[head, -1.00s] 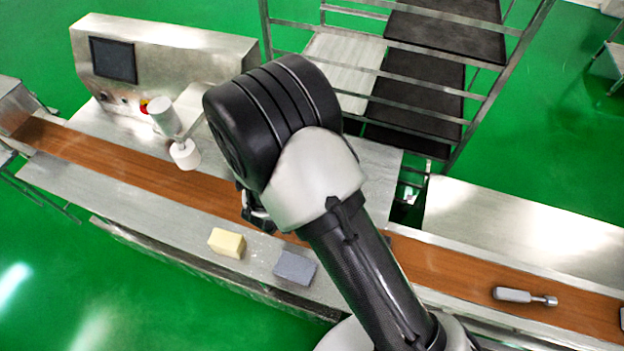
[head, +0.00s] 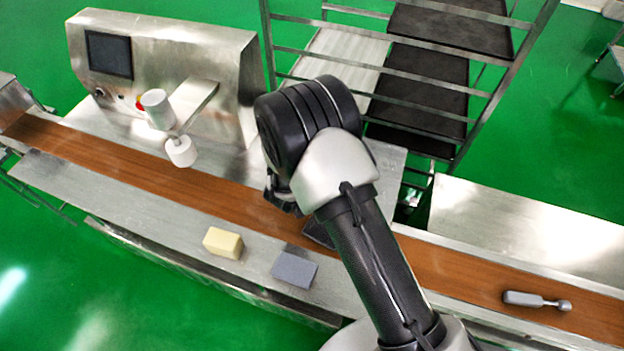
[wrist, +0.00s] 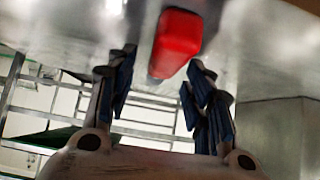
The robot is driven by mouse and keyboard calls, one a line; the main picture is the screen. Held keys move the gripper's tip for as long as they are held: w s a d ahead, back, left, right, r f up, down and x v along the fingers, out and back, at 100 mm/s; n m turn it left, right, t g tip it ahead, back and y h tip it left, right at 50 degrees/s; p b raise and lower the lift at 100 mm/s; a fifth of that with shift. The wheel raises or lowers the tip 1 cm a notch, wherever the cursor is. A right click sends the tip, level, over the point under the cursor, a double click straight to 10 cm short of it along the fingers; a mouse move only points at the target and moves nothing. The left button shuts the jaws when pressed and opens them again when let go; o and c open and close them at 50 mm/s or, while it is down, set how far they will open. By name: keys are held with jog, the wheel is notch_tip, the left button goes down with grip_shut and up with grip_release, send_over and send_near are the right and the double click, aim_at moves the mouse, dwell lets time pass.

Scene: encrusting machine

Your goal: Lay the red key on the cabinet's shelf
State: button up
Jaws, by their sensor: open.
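A red block-like thing (wrist: 178,43), which looks like the red key, shows in the wrist view against a shiny metal surface. It lies ahead of my gripper (wrist: 164,68), roughly between the lines of the two fingers. The fingers are spread apart and nothing is clasped between them. I cannot tell how far the red thing is from the fingertips. In the head view my gripper (head: 284,198) is partly hidden behind my wrist, above the brown belt. The red key does not show clearly there. I cannot make out the cabinet's shelf.
A steel machine (head: 165,70) stands at the back left. A brown belt (head: 120,163) runs across. A yellow block (head: 222,243) and a grey block (head: 294,269) lie on the front ledge. A grey-handled tool (head: 535,300) lies on the belt at right. A rack (head: 420,90) stands behind.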

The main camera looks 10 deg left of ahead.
jog(key=shift+c, duration=0.5)
grip_shut()
jog(key=shift+r, duration=0.15)
notch_tip(320, 180, up, 20)
jog(key=p, duration=0.8)
